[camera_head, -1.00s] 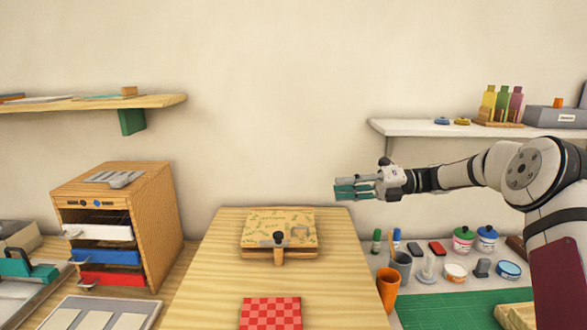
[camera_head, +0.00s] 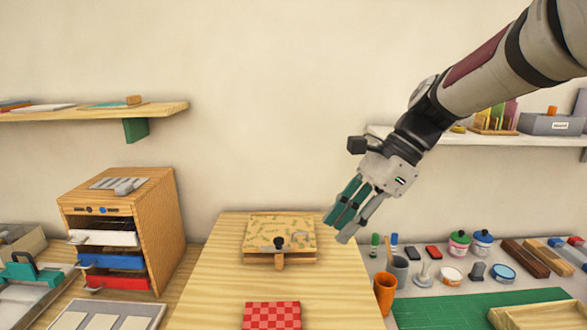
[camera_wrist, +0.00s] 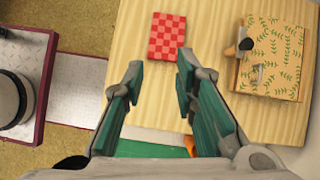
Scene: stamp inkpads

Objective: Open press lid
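The press (camera_head: 280,238) lies on the wooden table, its lid shut flat and covered in a leafy tan pattern. A black knob (camera_head: 279,243) stands at its front edge above a wooden tab, with a small metal loop (camera_head: 300,236) beside it. In the wrist view the press (camera_wrist: 272,58) is at the upper right, with the knob (camera_wrist: 246,44) on its left side. My gripper (camera_head: 337,226) is in the air to the right of the press, pointing down and left. It is open and empty in the wrist view (camera_wrist: 158,75), apart from the press.
A red checkered pad (camera_head: 272,315) lies in front of the press on the table (camera_head: 215,275). At right stand an orange cup (camera_head: 384,292), a grey cup (camera_head: 399,268), jars and a green mat (camera_head: 480,310). A drawer box (camera_head: 150,225) stands at left.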

